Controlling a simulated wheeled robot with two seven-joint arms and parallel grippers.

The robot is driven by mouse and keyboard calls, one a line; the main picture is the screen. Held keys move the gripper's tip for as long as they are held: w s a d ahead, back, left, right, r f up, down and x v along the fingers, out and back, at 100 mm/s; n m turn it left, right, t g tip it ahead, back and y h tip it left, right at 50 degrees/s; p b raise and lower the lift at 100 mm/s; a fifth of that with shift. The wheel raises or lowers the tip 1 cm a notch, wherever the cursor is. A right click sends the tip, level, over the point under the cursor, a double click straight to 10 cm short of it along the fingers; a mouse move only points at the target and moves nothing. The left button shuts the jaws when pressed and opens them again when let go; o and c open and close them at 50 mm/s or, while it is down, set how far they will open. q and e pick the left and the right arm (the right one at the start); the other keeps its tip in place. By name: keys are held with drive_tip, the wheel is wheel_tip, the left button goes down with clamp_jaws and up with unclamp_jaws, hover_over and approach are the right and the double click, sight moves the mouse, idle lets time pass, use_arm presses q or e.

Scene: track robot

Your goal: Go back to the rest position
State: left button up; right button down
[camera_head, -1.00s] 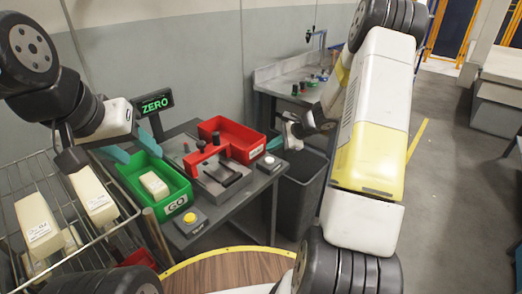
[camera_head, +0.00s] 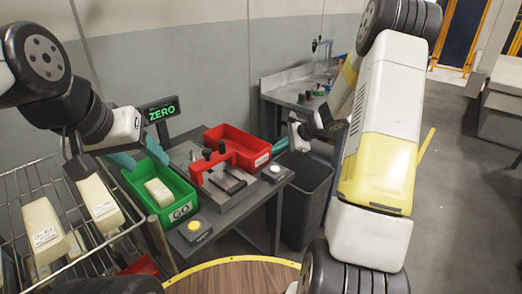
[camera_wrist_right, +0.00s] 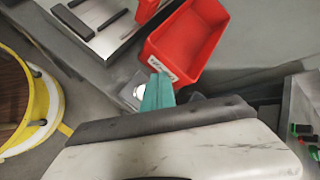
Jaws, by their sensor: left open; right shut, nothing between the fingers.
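My left gripper (camera_head: 140,155) has teal fingers held apart above the green bin marked GO, at the left end of the grey bench. It holds nothing. My right gripper (camera_head: 292,145) is to the right of the red bin, with its teal fingers closed together and empty. In the right wrist view the right gripper (camera_wrist_right: 158,92) shows its teal fingers near the red bin's labelled wall, above a white round button. The fingers overlap the bench edge in that view, and I cannot tell how high above it they are.
The green bin (camera_head: 145,203) holds a cream block (camera_head: 159,192). The red bin (camera_head: 262,161) sits on the bench (camera_head: 233,213) behind a fixture. A wire rack (camera_head: 20,182) with several cream blocks is at left. A dark waste bin (camera_head: 303,205) stands right of the bench.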

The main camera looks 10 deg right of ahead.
drive_tip(key=s+a+r+n+g+h, duration=0.1)
drive_tip(key=s+a+r+n, duration=0.35)
drive_tip(key=s+r, duration=0.3)
drive_tip(key=s+a+r+n, duration=0.3)
drive_tip(key=s+r+n, duration=0.2)
drive_tip(key=s+r, duration=0.3)
drive_tip(key=s+d+r+n+h, duration=0.1)
drive_tip(key=s+r+n+h, duration=0.1)
drive_tip(key=s, duration=0.6)
drive_tip(key=s+d+r+n+t+h, duration=0.1)
drive_tip(key=s+r+n, duration=0.3)
drive_tip(key=s, duration=0.5)
drive_tip(key=shift+r+n+h, duration=0.15)
drive_tip(key=shift+n+h, duration=0.25)
drive_tip(key=shift+n, duration=0.65)
